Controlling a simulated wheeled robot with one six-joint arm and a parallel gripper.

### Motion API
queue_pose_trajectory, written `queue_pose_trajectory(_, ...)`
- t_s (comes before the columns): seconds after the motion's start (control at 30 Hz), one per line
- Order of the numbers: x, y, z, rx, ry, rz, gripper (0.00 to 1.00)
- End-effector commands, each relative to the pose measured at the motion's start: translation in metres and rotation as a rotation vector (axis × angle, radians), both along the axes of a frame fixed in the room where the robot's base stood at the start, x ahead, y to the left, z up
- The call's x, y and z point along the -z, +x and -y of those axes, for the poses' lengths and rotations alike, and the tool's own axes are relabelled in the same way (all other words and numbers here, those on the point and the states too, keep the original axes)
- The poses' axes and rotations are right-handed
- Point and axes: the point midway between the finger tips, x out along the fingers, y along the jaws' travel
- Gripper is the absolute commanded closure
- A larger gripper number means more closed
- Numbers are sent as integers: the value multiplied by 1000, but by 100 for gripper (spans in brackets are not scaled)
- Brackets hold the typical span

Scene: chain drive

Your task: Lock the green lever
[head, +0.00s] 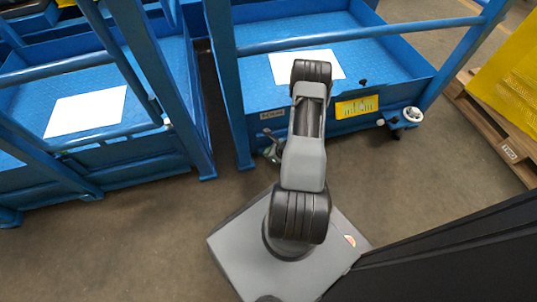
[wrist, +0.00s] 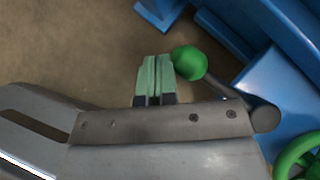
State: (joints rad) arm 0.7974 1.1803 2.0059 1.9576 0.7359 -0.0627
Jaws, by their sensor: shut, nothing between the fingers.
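The green lever shows in the wrist view as a round green knob (wrist: 189,62) on a dark rod that runs down right to a grey rounded pivot (wrist: 263,118). My gripper (wrist: 152,62) has its two pale green fingers shut together, with nothing between them. The fingertips are just left of the knob; I cannot tell whether they touch it. In the head view my arm hides the gripper, and I cannot make out the lever clearly.
A green ring-shaped part (wrist: 298,155) sits at the wrist view's lower right. Blue metalwork (wrist: 272,85) lies right of the knob. In the head view, a blue cart (head: 398,68) stands ahead, another (head: 150,60) at left, and a wooden pallet (head: 490,125) at right. Bare floor (head: 430,185) lies between.

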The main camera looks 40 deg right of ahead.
Motion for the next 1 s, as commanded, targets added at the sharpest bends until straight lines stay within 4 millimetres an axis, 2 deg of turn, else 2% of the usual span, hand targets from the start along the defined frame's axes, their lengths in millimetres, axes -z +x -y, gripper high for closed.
queue_pose_trajectory(0.67, -1, -4, 2, 10, -1, 0, 100)
queue_pose_trajectory(0.9, -8, -26, -14, 14, 4, -3, 100)
queue_pose_trajectory(1.0, -28, -38, -20, 16, 2, -1, 100)
